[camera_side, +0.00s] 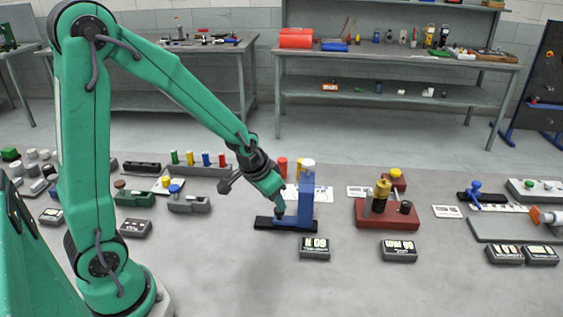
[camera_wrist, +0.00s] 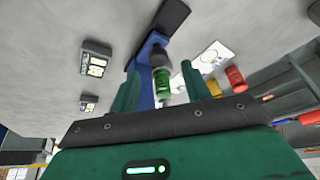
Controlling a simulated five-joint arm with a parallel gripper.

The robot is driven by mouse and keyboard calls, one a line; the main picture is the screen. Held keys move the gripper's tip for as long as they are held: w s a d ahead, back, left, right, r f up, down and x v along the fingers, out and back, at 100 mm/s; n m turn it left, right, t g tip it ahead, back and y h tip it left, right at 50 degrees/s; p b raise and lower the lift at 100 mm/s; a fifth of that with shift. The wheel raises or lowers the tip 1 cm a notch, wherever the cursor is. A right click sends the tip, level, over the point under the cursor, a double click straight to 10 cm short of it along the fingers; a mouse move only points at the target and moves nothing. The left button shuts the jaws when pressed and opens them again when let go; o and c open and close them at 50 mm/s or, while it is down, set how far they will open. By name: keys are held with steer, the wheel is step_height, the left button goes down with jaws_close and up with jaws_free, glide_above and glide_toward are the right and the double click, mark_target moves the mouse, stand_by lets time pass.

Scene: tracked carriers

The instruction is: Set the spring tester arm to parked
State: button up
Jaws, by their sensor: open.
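The spring tester appears to be the blue column (camera_side: 306,200) on a black base (camera_side: 264,223), with a pale cap (camera_side: 308,165) on top and a "60 N" display (camera_side: 315,247) in front. My gripper (camera_side: 279,207) is low over the base, just left of the column. In the wrist view my gripper (camera_wrist: 163,90) is open, with the blue column (camera_wrist: 146,75) and a green cylinder (camera_wrist: 163,82) seen between its fingers. I cannot tell whether a finger touches the tester. The tester's arm is not clearly visible, so its setting cannot be told.
Right of the tester stands a red-based device (camera_side: 387,214) with a brass cylinder and its display (camera_side: 398,251). Red and yellow cylinders (camera_side: 283,166) stand behind the tester. Left is a grey block (camera_side: 188,204) with a blue knob. The front of the table is clear.

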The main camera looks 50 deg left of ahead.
mark_target(277, 210)
steer(key=shift+x, duration=2.1)
steer(key=shift+d, duration=0.1)
steer(key=shift+c, duration=0.5)
